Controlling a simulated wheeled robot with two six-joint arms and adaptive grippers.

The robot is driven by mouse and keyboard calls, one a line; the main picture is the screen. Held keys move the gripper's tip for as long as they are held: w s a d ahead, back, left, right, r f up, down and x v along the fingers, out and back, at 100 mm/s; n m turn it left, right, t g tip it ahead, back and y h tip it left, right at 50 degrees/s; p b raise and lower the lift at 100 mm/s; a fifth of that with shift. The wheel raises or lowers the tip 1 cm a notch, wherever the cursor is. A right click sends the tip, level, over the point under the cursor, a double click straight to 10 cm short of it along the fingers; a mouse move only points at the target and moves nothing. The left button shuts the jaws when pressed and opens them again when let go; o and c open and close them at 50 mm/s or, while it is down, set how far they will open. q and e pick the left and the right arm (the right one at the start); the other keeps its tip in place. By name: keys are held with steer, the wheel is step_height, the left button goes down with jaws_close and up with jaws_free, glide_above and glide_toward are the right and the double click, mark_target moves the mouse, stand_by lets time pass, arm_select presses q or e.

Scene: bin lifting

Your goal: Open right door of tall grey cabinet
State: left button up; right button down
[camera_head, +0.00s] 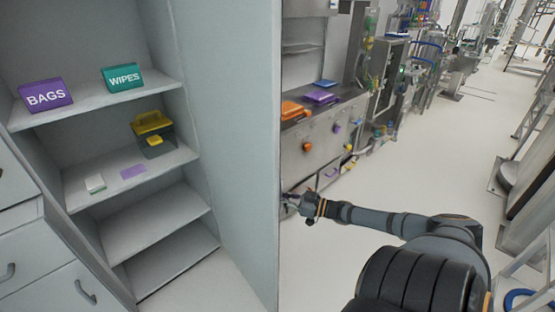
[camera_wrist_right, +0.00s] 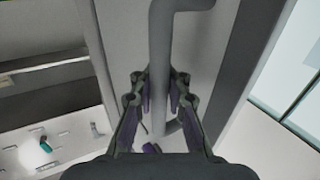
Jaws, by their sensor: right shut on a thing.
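The tall grey cabinet (camera_head: 150,250) stands at the left of the head view with its shelves exposed. Its right door (camera_head: 235,130) stands swung open, showing as a broad pale panel to the right of the shelves. My right gripper (camera_head: 291,200) is at the far edge of this door, partly hidden by it. In the right wrist view, the gripper (camera_wrist_right: 160,88) has its fingers on both sides of the grey vertical bar handle (camera_wrist_right: 160,45) and is shut on it. The handle is hidden in the head view. My left gripper is not in view.
Shelves hold a purple BAGS box (camera_head: 46,95), a teal WIPES box (camera_head: 123,78) and a yellow-lidded container (camera_head: 153,135). Grey drawers (camera_head: 45,265) stand at the lower left. A steel bench (camera_head: 325,140) lies beyond the door. The floor (camera_head: 420,150) right of it is open.

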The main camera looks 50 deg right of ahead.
steer(key=shift+s+f, duration=0.2)
steer(key=shift+f, duration=0.05)
steer(key=c, duration=1.8)
jaws_free()
steer(key=o, duration=0.5)
steer(key=shift+s+d+r, duration=0.1)
steer(key=shift+s+r, duration=0.2)
steer(key=shift+s, duration=0.1)
steer(key=shift+w, duration=0.35)
